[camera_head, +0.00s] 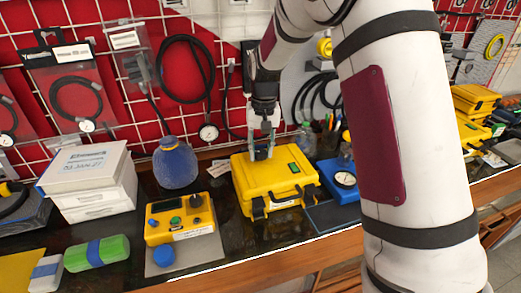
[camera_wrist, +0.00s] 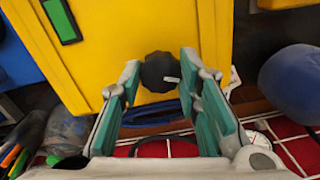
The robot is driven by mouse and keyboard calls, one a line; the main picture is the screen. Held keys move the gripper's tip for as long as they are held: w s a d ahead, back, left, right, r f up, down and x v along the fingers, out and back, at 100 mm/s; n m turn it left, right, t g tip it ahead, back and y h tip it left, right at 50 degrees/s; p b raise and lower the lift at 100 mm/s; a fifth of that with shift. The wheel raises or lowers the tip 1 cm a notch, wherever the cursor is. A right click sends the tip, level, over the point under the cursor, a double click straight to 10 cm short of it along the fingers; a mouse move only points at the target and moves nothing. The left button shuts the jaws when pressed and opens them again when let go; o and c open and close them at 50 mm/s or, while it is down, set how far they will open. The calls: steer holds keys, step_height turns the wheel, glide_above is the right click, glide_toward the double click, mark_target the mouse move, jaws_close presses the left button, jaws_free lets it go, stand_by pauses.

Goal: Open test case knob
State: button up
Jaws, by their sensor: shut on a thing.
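The yellow test case (camera_head: 275,178) stands closed on the dark bench, its latches facing the front edge. My gripper (camera_head: 262,152) reaches down from above onto the left back part of its lid. In the wrist view, the black knob (camera_wrist: 158,72) sits on the yellow case (camera_wrist: 150,25) between my two green-padded fingers, and my gripper is shut on it. In the head view the knob is mostly hidden by the fingers. A green label (camera_wrist: 61,20) shows on the lid in the wrist view.
A yellow tester box (camera_head: 180,219) and a blue round bottle (camera_head: 176,163) stand left of the case. A blue gauge device (camera_head: 341,180) stands close on its right. A red wall with hanging hoses (camera_head: 187,68) is behind. The bench's front edge (camera_head: 285,245) is near the case.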

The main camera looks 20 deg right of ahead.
mark_target(263, 151)
steer(key=n, duration=0.4)
stand_by(0.6)
steer(key=o, duration=1.1)
steer(key=shift+o, duration=0.2)
step_height(263, 151, up, 12)
steer(key=shift+d, duration=0.25)
